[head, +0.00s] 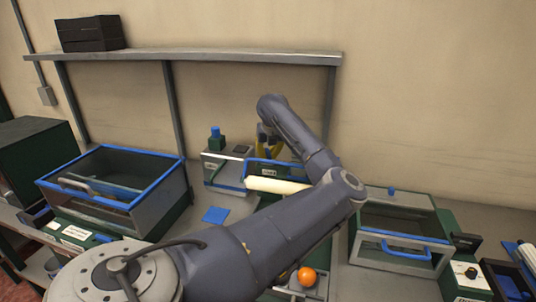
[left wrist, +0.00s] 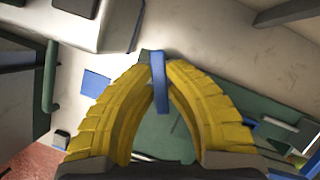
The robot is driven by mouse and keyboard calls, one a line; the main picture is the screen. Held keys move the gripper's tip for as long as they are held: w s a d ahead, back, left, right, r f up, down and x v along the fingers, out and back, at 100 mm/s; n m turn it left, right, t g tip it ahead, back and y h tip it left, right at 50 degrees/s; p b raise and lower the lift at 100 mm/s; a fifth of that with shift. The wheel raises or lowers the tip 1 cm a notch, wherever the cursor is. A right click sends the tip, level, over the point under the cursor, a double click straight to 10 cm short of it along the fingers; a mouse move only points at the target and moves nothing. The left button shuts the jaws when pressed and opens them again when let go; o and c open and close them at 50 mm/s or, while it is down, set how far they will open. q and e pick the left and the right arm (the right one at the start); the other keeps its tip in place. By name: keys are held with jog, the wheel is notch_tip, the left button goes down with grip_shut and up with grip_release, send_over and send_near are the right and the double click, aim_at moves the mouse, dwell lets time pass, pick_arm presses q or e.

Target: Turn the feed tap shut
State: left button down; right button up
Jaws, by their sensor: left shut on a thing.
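The feed tap shows in the left wrist view as a narrow blue handle (left wrist: 160,82) on a dark green body. My left gripper (left wrist: 160,68) has its yellow fingers closed on this handle, one on each side, near their tips. In the head view my left gripper (head: 268,150) is at the back middle of the bench, at the green and blue feed unit (head: 262,171). My left arm hides part of that unit, and I cannot make out the handle there. My right gripper is not in view.
An orange (head: 307,276) sits at the front, just right of my arm. A blue-rimmed clear bin (head: 160,192) stands left and another clear box (head: 393,265) right. A white roller (head: 278,185) lies by the feed unit. A shelf (head: 200,56) spans the back wall.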

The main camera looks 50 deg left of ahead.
pick_arm(q)
jog(key=m+t+h, duration=0.1)
jog(key=m, duration=0.3)
jog(key=shift+m, duration=0.4)
jog(key=shift+m+h, duration=0.3)
jog(key=c, duration=1.4)
grip_release()
jog(key=shift+r, duration=0.15)
jog(key=v, duration=1.1)
jog(key=shift+s+r, duration=0.25)
jog(key=shift+s, duration=0.1)
